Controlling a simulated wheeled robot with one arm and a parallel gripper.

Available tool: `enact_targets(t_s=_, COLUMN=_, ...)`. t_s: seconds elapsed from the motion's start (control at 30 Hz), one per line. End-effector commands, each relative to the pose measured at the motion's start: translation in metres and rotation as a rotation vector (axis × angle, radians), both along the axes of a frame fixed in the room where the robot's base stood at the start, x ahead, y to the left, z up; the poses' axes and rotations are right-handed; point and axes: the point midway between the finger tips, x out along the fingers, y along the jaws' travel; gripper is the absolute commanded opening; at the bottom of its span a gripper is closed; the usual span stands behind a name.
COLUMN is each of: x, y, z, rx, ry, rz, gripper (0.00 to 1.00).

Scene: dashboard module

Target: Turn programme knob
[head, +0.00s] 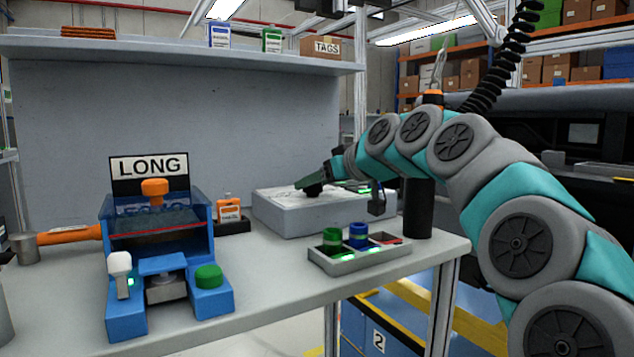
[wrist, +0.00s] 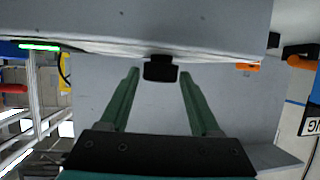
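The programme knob is a small black knob on the grey box (head: 290,217) on the bench. It shows in the wrist view as a black block (wrist: 160,70), and in the head view as a dark shape (head: 314,190) partly covered by my gripper. My gripper (head: 305,184) reaches in from the right, low over the box top. In the wrist view its two green fingers (wrist: 159,74) are apart, with the knob between their tips. A gap shows on each side of the knob, so neither finger appears to touch it.
A blue fixture (head: 158,240) with an orange knob and a "LONG" sign (head: 149,167) stands left. A grey tray (head: 345,265) with green and blue pieces sits in front. A black post (head: 418,210) stands right.

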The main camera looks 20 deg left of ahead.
Motion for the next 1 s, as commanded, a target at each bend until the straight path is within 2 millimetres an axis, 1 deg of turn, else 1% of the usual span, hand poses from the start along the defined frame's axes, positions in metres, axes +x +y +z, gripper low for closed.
enact_targets(t_s=0.03, x=0.0001, y=-0.0001, z=-0.0001, rx=0.0, ry=0.0, rz=0.0, gripper=0.57)
enact_targets(t_s=0.07, x=0.0, y=-0.0001, z=0.0, rx=0.0, ry=0.0, rz=0.0, gripper=0.53)
enact_targets(t_s=0.53, x=-0.0001, y=-0.0002, z=-0.0002, rx=-0.001, ry=0.001, rz=0.0, gripper=0.0)
enact_targets(t_s=0.77, x=0.0007, y=0.0002, z=-0.0008, rx=-0.001, ry=0.003, rz=0.018, gripper=0.0)
enact_targets(t_s=1.0, x=0.0034, y=-0.0008, z=0.0003, rx=0.001, ry=0.004, rz=0.122, gripper=0.0)
